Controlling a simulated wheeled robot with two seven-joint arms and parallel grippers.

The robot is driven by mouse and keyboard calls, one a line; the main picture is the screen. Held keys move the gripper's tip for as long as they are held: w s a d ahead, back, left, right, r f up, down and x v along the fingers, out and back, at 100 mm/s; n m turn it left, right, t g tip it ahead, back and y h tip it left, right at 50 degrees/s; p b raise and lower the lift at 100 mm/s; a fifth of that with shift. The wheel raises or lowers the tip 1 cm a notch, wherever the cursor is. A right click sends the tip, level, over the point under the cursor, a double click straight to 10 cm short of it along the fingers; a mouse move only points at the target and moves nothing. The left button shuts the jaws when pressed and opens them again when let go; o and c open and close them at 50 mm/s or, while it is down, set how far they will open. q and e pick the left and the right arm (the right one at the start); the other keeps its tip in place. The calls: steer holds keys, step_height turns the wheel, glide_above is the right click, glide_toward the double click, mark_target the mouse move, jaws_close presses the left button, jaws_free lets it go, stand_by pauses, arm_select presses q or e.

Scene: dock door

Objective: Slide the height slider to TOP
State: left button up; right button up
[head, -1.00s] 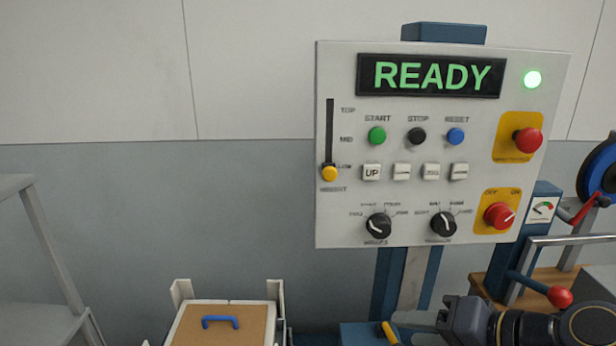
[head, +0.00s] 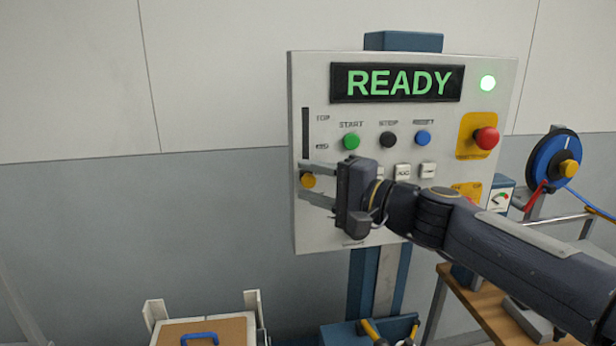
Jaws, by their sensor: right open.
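The control panel (head: 472,220) stands upright ahead, its display (head: 397,82) reading READY in green. The height slider's dark slot (head: 306,128) runs vertically along the panel's left edge, with TOP and MID marks beside it. The slider's yellow knob (head: 308,181) is at the low end of the slot. My right gripper (head: 302,182) is open, with one finger above the knob and one below it. Whether the fingers touch the knob cannot be told. My right arm hides the LOW mark, the selector dials and part of the button row. My left gripper is not in view.
Green (head: 351,141), black (head: 388,139) and blue (head: 422,138) buttons sit right of the slot. A red emergency button (head: 486,138) is at the panel's right. A hose reel (head: 556,165) and a wooden bench (head: 482,312) stand at right. The wall area left of the panel is clear.

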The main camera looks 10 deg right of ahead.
mark_target(309, 175)
steer(key=shift+w+a, duration=0.4)
steer(key=shift+c, duration=0.3)
jaws_close()
step_height(309, 175, up, 11)
steer(key=p, duration=0.6)
steer(key=shift+f+p, duration=0.2)
steer(key=shift+p, duration=0.1)
steer(key=shift+o, duration=0.3)
jaws_free()
